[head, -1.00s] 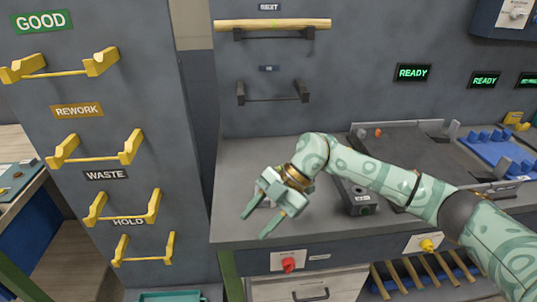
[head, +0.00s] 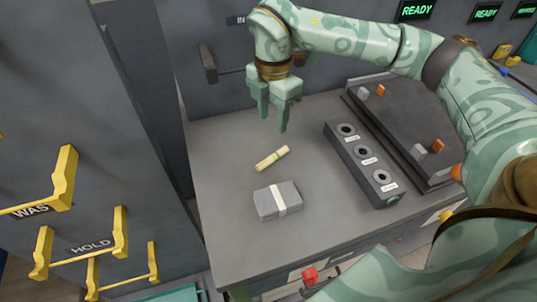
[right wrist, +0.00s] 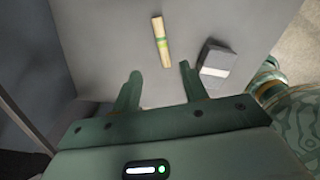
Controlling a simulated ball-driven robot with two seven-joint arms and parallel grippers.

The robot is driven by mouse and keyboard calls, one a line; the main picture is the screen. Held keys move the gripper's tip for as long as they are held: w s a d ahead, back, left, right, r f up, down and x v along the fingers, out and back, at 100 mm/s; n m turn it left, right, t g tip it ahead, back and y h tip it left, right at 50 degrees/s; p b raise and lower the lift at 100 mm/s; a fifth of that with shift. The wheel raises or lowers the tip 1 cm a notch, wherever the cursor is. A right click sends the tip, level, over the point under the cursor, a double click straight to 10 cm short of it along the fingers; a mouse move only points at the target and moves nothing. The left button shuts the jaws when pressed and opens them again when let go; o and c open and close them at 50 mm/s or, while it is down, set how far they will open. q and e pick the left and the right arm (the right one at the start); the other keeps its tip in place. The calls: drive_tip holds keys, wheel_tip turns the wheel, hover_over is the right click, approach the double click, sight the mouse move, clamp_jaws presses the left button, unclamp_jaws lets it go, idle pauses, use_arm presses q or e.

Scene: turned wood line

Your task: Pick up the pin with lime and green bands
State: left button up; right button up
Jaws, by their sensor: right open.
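The pin (head: 272,158) is a short pale wooden rod lying on the grey bench top, with a lime and green band near its middle. It also shows in the right wrist view (right wrist: 160,42), beyond the fingertips. My right gripper (head: 272,122) is open and empty, pointing down above the bench and behind the pin, apart from it. Its two fingers show in the right wrist view (right wrist: 161,72) with a gap between them. My left gripper is not in view.
A grey block with a white band (head: 278,201) lies just in front of the pin. A dark block with several round holes (head: 362,165) stands to the right, beside a dark plate (head: 412,130). Yellow hooks (head: 100,245) are on the left panel.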

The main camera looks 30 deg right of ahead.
drive_tip(key=b, duration=0.1)
hover_over(273, 156)
drive_tip(key=f, duration=0.6)
drive_tip(key=shift+w+f, duration=0.3)
drive_tip(key=shift+w, duration=0.05)
drive_tip(key=shift+s+f+b, duration=0.15)
drive_tip(key=shift+f+b, duration=0.25)
drive_tip(key=shift+f, duration=0.1)
wheel_tip(273, 156, down, 4)
drive_tip(key=shift+s+f+b, duration=0.15)
drive_tip(key=shift+f+b, duration=0.1)
drive_tip(key=shift+b, duration=0.55)
drive_tip(key=shift+r, duration=0.1)
clamp_jaws()
